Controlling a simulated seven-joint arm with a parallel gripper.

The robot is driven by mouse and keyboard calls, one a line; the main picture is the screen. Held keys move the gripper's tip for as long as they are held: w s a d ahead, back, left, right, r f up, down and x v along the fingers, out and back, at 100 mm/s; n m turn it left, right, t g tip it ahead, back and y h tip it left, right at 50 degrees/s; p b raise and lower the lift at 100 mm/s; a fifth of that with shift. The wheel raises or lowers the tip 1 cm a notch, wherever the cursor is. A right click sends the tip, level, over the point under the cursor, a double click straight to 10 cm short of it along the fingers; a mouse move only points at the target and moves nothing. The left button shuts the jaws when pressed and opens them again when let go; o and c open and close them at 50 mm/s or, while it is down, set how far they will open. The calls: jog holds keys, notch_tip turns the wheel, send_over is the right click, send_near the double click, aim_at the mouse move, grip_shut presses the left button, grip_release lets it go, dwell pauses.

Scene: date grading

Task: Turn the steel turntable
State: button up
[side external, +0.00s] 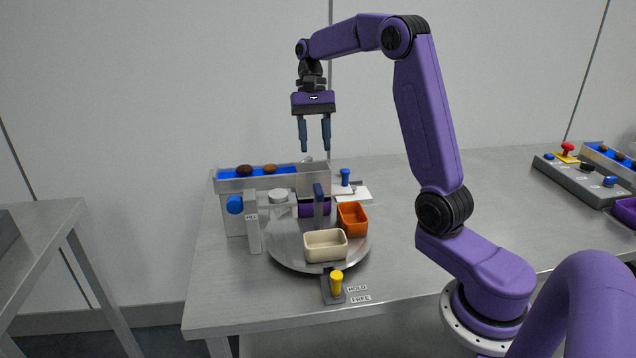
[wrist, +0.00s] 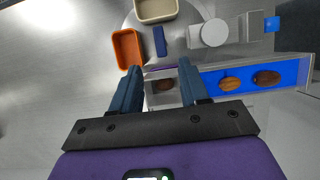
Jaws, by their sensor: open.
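The steel turntable (side external: 287,255) is a round disc on the table in the side view. It carries a cream bin (side external: 325,246) at the front, an orange bin (side external: 352,218) at the right and a purple bin (side external: 314,207) at the back. A blue upright handle (side external: 318,200) stands near its middle. A yellow-knobbed lever (side external: 336,282) sits at its front edge beside labels HOLD and FREE. My gripper (side external: 315,150) is open and empty, high above the turntable's back side. In the wrist view, my gripper (wrist: 160,85) hangs over the chute end, with the blue handle (wrist: 160,41) beyond.
A blue-topped device (side external: 345,178) stands behind the turntable. A control box (side external: 585,178) with a red button is at the far right.

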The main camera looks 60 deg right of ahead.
aim_at(318, 188)
jog(key=x, duration=1)
jog(key=shift+f, duration=0.1)
grip_shut()
